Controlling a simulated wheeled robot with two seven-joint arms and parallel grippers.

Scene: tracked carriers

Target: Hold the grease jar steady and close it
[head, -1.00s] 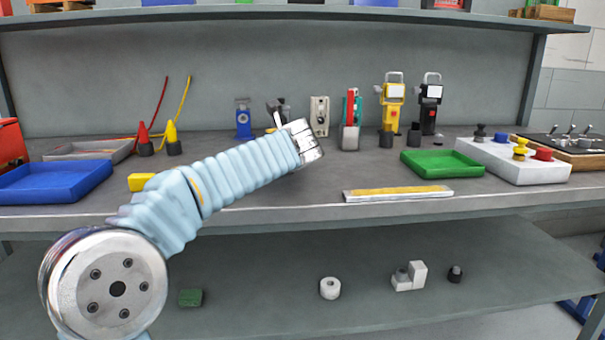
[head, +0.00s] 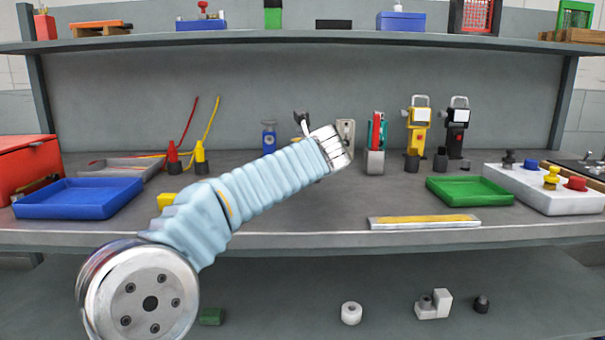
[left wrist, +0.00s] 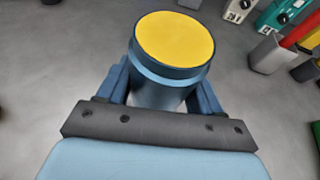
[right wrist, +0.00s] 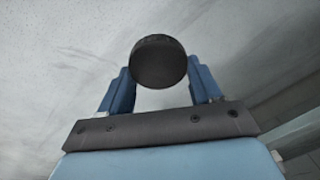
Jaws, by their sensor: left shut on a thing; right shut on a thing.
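The grease jar (left wrist: 165,86) is a blue cylinder with a round yellow top face inside a blue rim, apparently its grease with no lid on it. My left gripper (left wrist: 163,78) is shut on the jar, a finger on each side. In the head view my left arm ends in a silver wrist, and its gripper and the jar are hidden behind it. My right gripper (right wrist: 160,78) is shut on a dark round disc, apparently the lid (right wrist: 158,62), apart from the jar. My right arm is not in the head view.
A workbench (head: 290,222) carries a blue tray (head: 78,198), a green tray (head: 470,190), a yellow-topped strip (head: 424,222) and a white button box (head: 545,187). Several tools stand along its back. An upper shelf (head: 300,37) runs above and a lower shelf (head: 270,290) below.

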